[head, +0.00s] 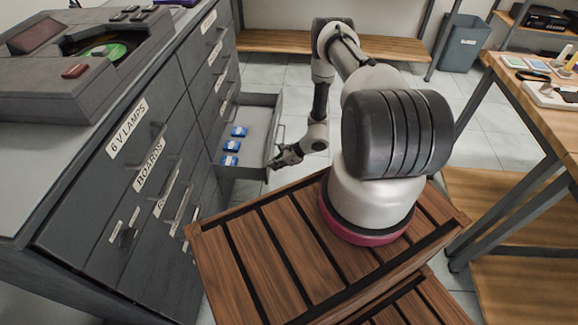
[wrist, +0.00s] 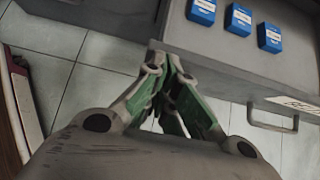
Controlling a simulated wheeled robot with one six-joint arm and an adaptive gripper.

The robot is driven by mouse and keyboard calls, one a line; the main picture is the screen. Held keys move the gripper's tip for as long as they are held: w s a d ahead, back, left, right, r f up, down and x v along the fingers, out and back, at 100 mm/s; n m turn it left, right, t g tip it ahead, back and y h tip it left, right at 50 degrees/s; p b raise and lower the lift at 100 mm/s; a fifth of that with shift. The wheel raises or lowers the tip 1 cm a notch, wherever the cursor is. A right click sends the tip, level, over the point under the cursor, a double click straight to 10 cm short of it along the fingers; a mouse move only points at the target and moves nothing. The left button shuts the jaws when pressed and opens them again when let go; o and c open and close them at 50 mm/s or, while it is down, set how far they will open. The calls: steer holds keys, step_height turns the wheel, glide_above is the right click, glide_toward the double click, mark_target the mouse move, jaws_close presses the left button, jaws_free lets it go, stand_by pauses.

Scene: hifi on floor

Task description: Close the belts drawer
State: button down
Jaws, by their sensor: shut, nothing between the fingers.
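One drawer (head: 252,108) of the dark grey cabinet is pulled out, with several small blue boxes (head: 230,146) inside. My gripper (head: 276,163) is shut and empty at the near end of the drawer's front panel. In the wrist view the closed fingertips (wrist: 168,60) are at the left end of the drawer front (wrist: 225,68), touching or very close. The drawer handle (wrist: 272,122) is to their right, with part of a white label above it. Blue boxes (wrist: 238,19) show behind the front.
The cabinet (head: 80,215) has other shut drawers with handles, and a grey device (head: 85,75) stands on top. A wooden workbench (head: 535,85) is at right, a bin (head: 462,43) at the back. Tiled floor (head: 300,95) is clear right of the drawer.

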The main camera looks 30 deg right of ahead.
steer(key=w+a, duration=1)
steer(key=a, duration=0.5)
steer(key=shift+w+a, duration=0.3)
steer(key=shift+a, duration=0.05)
steer(key=shift+d, duration=0.15)
